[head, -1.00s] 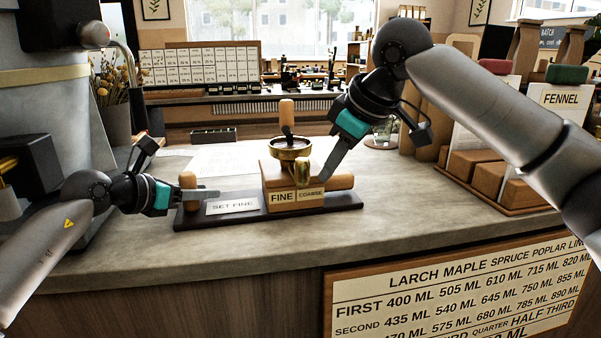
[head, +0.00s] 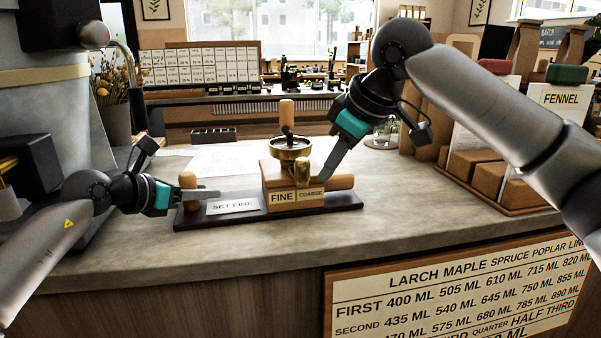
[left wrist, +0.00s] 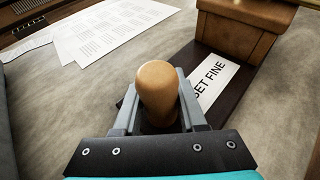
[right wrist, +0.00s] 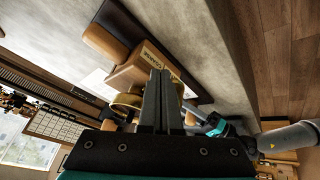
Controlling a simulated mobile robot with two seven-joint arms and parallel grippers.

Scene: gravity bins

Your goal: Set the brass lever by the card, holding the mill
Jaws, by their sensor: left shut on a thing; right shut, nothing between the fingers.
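The mill is a wooden block (head: 283,177) with a brass bowl (head: 290,152) on a dark base (head: 344,201). The brass lever (head: 302,173) stands on the block's front, above the border between the FINE label (head: 283,197) and the COARSE label (head: 311,193). The white card (head: 232,206) on the base reads SET FINE; it also shows in the left wrist view (left wrist: 214,82). My left gripper (head: 203,194) is shut on the wooden peg (left wrist: 158,88) at the base's left end. My right gripper (head: 324,177) is shut and empty, just right of the lever; whether they touch is unclear.
Paper sheets (head: 232,160) lie behind the mill on the grey counter (head: 400,205). A rack with wooden blocks and a FENNEL bag (head: 561,101) stands at the right. A drinking glass (head: 383,135) is behind my right gripper. The counter right of the mill is clear.

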